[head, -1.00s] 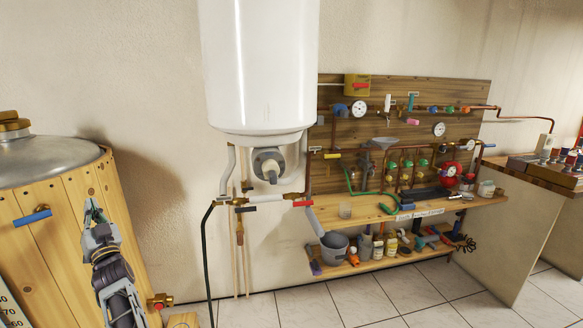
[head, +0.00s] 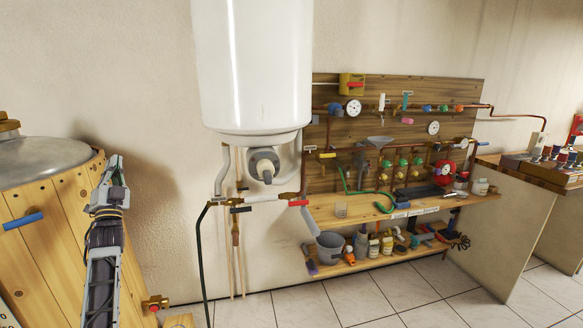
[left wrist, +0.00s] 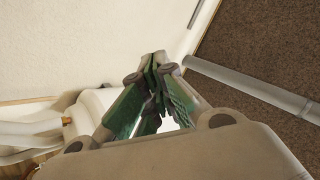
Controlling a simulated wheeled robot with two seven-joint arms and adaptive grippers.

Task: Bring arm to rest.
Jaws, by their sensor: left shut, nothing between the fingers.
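My left gripper (head: 115,170) is raised in front of the wooden-clad tank at the left of the head view, pointing upward. Its fingers are shut and empty. In the left wrist view the green-padded fingers (left wrist: 155,85) meet at their tips with nothing between them. My left arm comes up from the bottom edge below it. My right gripper does not show in either view.
The wooden-clad tank (head: 40,240) with a blue-handled valve (head: 23,220) stands close to my left arm. A white water heater (head: 255,70) hangs at the centre above pipes. A workbench (head: 400,208) with tools stands right. The tiled floor (head: 400,290) is clear.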

